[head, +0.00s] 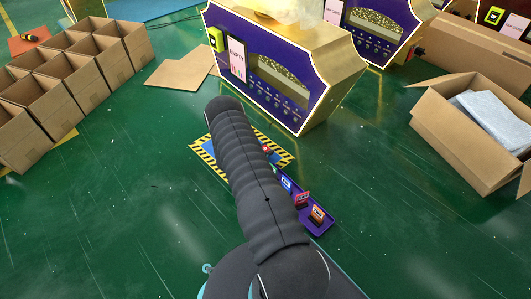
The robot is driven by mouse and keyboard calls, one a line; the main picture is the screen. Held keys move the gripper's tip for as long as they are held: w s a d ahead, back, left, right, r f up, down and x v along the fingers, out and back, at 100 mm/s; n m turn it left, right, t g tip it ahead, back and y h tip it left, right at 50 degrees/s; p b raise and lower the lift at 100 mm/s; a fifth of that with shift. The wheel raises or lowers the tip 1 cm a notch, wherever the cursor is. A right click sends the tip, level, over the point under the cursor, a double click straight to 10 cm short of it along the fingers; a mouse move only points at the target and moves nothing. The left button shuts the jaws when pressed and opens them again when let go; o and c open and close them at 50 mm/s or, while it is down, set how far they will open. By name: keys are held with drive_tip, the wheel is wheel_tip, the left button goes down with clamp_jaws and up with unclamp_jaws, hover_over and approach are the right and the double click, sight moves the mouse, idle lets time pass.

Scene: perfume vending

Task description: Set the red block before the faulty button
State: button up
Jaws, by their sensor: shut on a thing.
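My black-sleeved arm reaches up the middle of the head view, and my gripper is hidden behind it. A purple-and-gold vending machine (281,62) stands beyond the arm. A row of small round buttons (278,97) runs low on its front; I cannot tell which one is faulty. A small red thing (266,149) shows at the arm's right edge over the striped floor pad; I cannot tell whether it is the red block or whether it is held. A purple tray (322,226) right of the arm holds a blue piece (287,184), a red piece (302,198) and an orange piece (317,213).
A pink EMPTY sign (237,59) and a yellow device (216,39) are on the machine's left. Open cardboard boxes (22,138) stand left; another box (455,140) with a grey packet stands right. A yellow-black striped pad (283,159) lies before the machine.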

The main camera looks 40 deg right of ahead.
drive_tip(key=shift+f, duration=0.55)
drive_tip(key=shift+f, duration=0.1)
drive_tip(key=o, duration=1.1)
drive_tip(key=shift+o, duration=0.2)
